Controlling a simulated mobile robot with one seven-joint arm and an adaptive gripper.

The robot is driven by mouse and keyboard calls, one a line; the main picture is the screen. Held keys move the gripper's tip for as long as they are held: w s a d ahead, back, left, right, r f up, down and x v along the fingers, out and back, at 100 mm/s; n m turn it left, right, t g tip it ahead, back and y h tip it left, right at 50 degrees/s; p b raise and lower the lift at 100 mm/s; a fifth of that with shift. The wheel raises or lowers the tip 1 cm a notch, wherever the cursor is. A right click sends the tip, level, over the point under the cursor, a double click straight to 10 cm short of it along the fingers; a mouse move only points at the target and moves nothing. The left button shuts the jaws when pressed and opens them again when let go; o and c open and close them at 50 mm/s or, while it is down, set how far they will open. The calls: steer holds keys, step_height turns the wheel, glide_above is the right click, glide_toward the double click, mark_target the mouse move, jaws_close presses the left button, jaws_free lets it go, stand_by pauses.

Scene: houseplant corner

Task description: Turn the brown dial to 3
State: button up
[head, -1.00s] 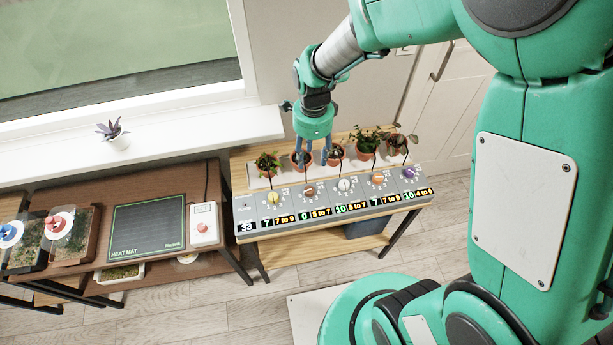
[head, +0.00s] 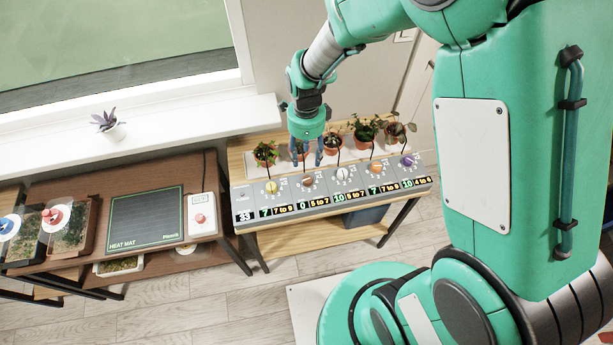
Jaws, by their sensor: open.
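The brown dial (head: 308,180) is the second knob from the left on a long grey control panel (head: 242,192). The green display (head: 302,205) below it reads 0, with "5 to 7" in yellow beside it. My gripper (head: 307,163) is open and points down, just behind and above the brown dial as seen in the head view. Its two fingers are apart, and I see nothing between them except a plant pot behind. I cannot tell how high the fingertips are above the panel. The dial's exact pointer direction is too small to read.
A yellow dial (head: 271,187) is left of the brown one. White (head: 343,173), orange (head: 376,168) and purple (head: 408,161) dials are to its right. Potted plants (head: 366,131) with thin dark stems stand close behind the panel. A heat mat (head: 146,219) lies on the left table.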

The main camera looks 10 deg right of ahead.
mark_target(306, 178)
steer(key=f+b, duration=0.1)
steer(key=f, duration=0.3)
steer(key=f+b, duration=0.1)
steer(key=f, duration=0.6)
steer(key=shift+s+a+f+b, duration=0.1)
steer(key=shift+s+f+b, duration=0.3)
steer(key=c, duration=1.1)
